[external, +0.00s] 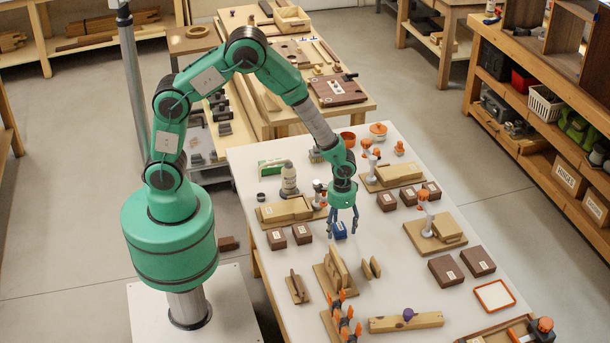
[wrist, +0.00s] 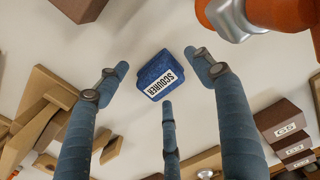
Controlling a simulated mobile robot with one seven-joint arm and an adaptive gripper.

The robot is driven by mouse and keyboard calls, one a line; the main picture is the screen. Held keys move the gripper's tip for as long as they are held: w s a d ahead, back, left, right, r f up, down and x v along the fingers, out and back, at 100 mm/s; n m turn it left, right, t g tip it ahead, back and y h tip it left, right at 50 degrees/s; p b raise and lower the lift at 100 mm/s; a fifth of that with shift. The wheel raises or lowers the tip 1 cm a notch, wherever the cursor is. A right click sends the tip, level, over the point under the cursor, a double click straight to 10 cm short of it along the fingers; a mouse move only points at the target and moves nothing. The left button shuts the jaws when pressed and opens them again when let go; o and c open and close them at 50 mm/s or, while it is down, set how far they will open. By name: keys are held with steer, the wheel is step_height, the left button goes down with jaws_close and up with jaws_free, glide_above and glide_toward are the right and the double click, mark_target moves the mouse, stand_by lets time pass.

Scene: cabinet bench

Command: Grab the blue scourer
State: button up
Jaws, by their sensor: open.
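The blue scourer (wrist: 160,76) is a small blue block with a white label reading SCOURER. In the wrist view it lies on the white table, between and just beyond my finger tips. In the external view the scourer (external: 340,231) sits below my gripper (external: 343,226), partly hidden by its fingers. My gripper, with three blue-grey fingers, points down over it. In the wrist view my gripper (wrist: 160,88) is open, with its fingers spread around the scourer and nothing held. I cannot tell whether any finger touches it.
A clamp with an orange part (wrist: 275,12) stands close by at the wrist view's upper right. Brown labelled boxes (external: 302,233) lie left of the scourer. A wooden fixture (external: 335,272) stands in front of it. Bare white table (external: 385,235) lies to its right.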

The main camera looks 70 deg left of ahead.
mark_target(340, 226)
steer(key=shift+f, duration=0.4)
steer(key=c, duration=1.3)
steer(key=shift+c, duration=0.2)
steer(key=shift+r, duration=0.1)
steer(key=shift+r+p, duration=1.2)
steer(key=shift+r, duration=3.75)
